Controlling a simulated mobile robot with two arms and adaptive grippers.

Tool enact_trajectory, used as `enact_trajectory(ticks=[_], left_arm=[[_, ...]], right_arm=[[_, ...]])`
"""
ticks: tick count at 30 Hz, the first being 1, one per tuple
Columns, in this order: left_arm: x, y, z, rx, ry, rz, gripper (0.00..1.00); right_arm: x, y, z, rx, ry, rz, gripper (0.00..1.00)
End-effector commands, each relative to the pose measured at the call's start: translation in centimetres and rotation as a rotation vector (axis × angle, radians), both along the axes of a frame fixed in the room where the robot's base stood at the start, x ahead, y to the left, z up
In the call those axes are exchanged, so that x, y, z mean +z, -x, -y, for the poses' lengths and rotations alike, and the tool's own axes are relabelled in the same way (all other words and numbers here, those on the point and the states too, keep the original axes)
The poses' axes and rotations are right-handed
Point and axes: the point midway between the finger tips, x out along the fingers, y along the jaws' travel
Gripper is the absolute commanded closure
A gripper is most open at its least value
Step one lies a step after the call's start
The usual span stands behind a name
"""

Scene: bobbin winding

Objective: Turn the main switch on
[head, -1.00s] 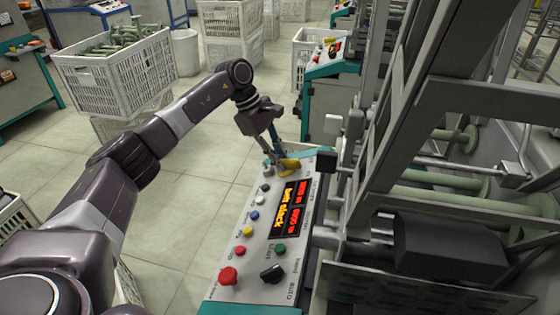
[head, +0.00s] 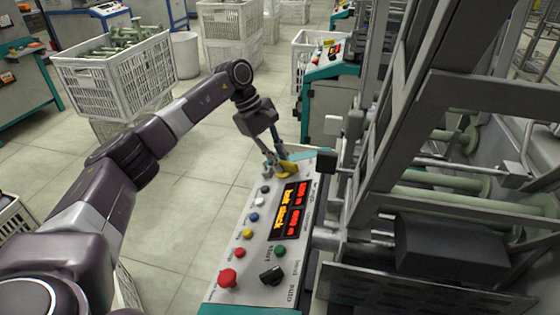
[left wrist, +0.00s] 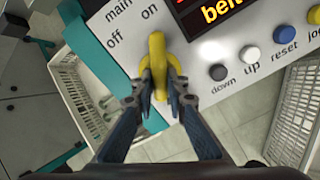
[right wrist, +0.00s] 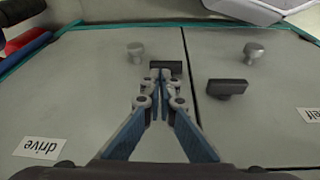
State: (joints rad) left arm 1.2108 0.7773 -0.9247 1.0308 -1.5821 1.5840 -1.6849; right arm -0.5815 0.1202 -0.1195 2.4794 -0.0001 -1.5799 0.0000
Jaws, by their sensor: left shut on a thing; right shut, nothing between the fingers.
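The yellow main switch (left wrist: 157,62) is on the sloped control panel (left wrist: 225,50), by the printed words "main", "off" and "on". Its handle lies with its upper end toward "on" in the left wrist view. My left gripper (left wrist: 159,88) is shut on the handle, one finger on each side. In the head view, the left gripper (head: 277,170) is at the panel's far end, with the yellow switch (head: 289,171) at its fingertips. My right gripper (right wrist: 160,76) is shut and empty in the right wrist view, in front of grey cabinet doors; it is not seen in the head view.
The panel's display (head: 291,210) is lit, reading "belt slack". Coloured buttons, a red knob (head: 227,278) and a black knob (head: 272,274) are nearer. The machine frame (head: 400,110) stands close on the right. A dark handle (right wrist: 228,88) is beside my right gripper.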

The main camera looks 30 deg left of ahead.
Motion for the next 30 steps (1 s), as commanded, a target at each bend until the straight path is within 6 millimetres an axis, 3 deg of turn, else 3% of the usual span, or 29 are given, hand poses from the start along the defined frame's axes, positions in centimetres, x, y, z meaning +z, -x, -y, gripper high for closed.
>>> enact_trajectory(ticks=[1, 2, 6, 17, 30], left_arm=[[0.0, 0.0, 0.0, -0.003, 0.0, 0.001, 1.0], [0.0, 0.0, 0.0, -0.002, -0.001, 0.001, 0.84], [0.0, 0.0, 0.0, -0.002, 0.0, 0.001, 0.7], [0.6, 0.0, -0.3, 0.001, 0.0, 0.002, 0.7], [8.3, 0.8, -3.8, 0.001, 0.0, 0.004, 0.7]], right_arm=[[0.0, 0.0, 0.0, 0.0, 0.0, 0.0, 1.0], [0.0, 0.0, 0.0, 0.0, 0.0, 0.0, 1.0], [0.0, 0.0, 0.0, 0.0, 0.0, 0.001, 1.0], [0.2, -0.2, 0.0, 0.0, 0.0, 0.006, 1.0], [0.1, -0.1, 0.0, 0.0, 0.0, 0.003, 1.0]])
